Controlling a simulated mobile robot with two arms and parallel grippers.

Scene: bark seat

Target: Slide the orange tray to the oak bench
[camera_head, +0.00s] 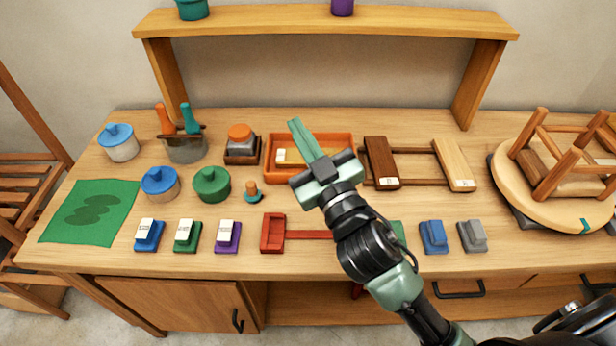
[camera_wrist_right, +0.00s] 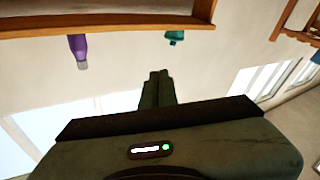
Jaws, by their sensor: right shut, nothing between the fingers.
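The orange tray (camera_head: 270,163) lies on the wooden bench top (camera_head: 90,165) near its back middle, with a pale block (camera_head: 289,156) in it. My right gripper (camera_head: 296,126) is shut and empty. In the head view it crosses in front of the tray and hides part of it; I see no clear contact. The right wrist view shows its closed fingers (camera_wrist_right: 157,88) against the wall. Right of the tray, a dark wood piece (camera_head: 380,155) and a pale, oak-like piece (camera_head: 453,160) are joined by rails. Which wood the task calls the oak bench is unclear. My left gripper is not in view.
A shelf (camera_head: 330,22) spans the back. Lidded pots (camera_head: 211,184) and a tool holder (camera_head: 185,148) stand left. A red sliding piece (camera_head: 272,233) and small colored blocks (camera_head: 433,236) line the front. An upturned stool (camera_head: 560,160) rests on a round board at right.

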